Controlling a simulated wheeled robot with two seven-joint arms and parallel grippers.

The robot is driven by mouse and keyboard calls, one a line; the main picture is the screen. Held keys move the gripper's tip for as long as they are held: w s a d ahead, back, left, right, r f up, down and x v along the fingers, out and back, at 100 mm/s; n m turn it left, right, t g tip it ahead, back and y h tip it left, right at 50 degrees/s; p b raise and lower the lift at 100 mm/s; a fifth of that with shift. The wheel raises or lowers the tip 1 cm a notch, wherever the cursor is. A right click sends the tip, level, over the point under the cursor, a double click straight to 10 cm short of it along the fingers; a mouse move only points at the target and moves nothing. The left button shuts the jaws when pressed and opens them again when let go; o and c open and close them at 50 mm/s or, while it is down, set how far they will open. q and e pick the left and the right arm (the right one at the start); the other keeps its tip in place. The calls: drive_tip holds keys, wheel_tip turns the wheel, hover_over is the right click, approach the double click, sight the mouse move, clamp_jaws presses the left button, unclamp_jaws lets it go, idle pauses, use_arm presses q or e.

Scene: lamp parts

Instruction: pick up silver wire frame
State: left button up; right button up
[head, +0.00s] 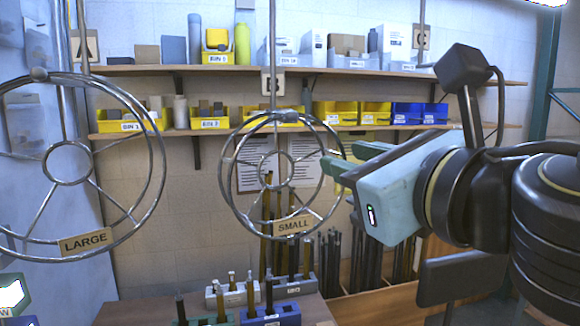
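Two silver wire frames with round rims, spokes and inner rings hang from above. The large frame (158,128) is at the left with a tag reading LARGE. The small frame (228,188) is in the middle with a tag reading SMALL. My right gripper (337,154) comes in from the right, at the right rim of the small frame. Its two pale green fingers are apart, and the tips overlap the rim in the picture. I cannot tell whether the rim lies between them or is touched. My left gripper is not in view.
Wall shelves (300,79) hold yellow and blue bins and boxes. A low table (130,312) below carries small holders (286,313) with upright rods. Tall dark rods (330,255) stand in a wooden rack behind. A hanging hook tag C (421,37) is above my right gripper.

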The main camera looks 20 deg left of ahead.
sight(333, 149)
drive_tip(key=p+x, duration=0.1)
drive_tip(key=x, duration=0.3)
drive_tip(key=shift+a, duration=0.2)
drive_tip(key=shift+s+d, duration=0.1)
drive_tip(key=shift+d, duration=0.05)
clamp_jaws()
